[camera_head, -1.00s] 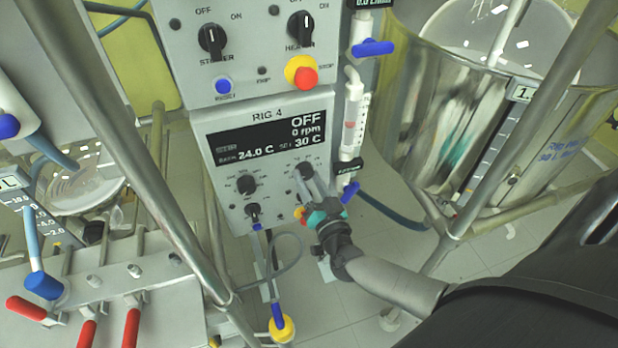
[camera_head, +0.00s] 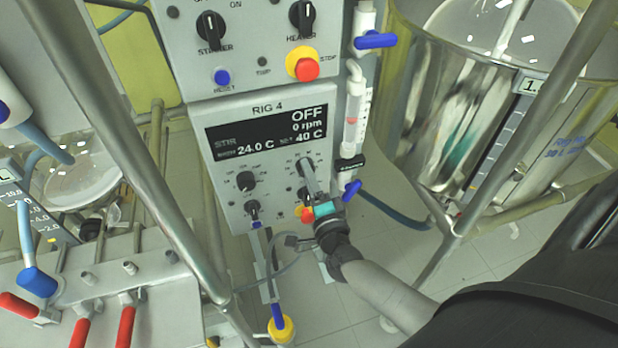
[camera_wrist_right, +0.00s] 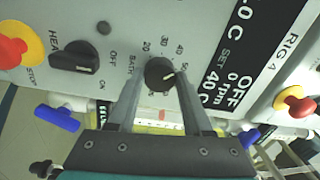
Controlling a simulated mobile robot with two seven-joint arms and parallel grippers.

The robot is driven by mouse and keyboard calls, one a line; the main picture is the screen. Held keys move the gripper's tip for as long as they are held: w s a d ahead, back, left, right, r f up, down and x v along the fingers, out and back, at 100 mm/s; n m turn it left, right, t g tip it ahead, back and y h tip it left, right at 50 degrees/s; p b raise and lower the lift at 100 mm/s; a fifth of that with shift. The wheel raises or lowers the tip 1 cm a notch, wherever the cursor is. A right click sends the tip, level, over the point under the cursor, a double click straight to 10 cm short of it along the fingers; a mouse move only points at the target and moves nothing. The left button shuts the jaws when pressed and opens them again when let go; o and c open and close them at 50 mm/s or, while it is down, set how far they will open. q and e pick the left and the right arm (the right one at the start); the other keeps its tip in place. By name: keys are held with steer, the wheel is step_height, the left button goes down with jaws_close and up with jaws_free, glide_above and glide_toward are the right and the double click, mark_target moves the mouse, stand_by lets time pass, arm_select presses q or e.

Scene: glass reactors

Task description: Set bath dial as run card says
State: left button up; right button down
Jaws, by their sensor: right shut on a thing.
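The Rig 4 control box (camera_head: 232,190) stands in the middle of the head view. Its display (camera_head: 266,133) reads OFF, 0 rpm, 24.0 C and set 40 C. My right gripper (camera_head: 306,172) reaches the bath dial from the lower right and is shut on it. In the right wrist view the black bath dial (camera_wrist_right: 158,74) sits between the two fingertips (camera_wrist_right: 158,88), with a scale marked 20 to 50 beside it. Its white mark points towards the upper numbers. The fingers partly cover the dial in the head view. No readable run card shows. My left gripper is out of view.
A small knob (camera_head: 246,181) sits left of the bath dial. A red and yellow button (camera_head: 307,214) and a blue lever (camera_head: 351,190) are close to my right gripper. Metal frame poles (camera_head: 140,150) cross the left; a steel vessel (camera_head: 430,110) stands right.

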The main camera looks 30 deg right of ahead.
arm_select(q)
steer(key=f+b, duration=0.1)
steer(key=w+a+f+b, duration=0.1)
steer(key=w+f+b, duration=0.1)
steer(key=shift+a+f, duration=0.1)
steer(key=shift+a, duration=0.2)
arm_select(e)
steer(key=m, duration=1.2)
steer(key=shift+r+m+g+h, duration=0.1)
steer(key=shift+m+g+h, duration=0.2)
steer(key=shift+c, duration=1.7)
jaws_free()
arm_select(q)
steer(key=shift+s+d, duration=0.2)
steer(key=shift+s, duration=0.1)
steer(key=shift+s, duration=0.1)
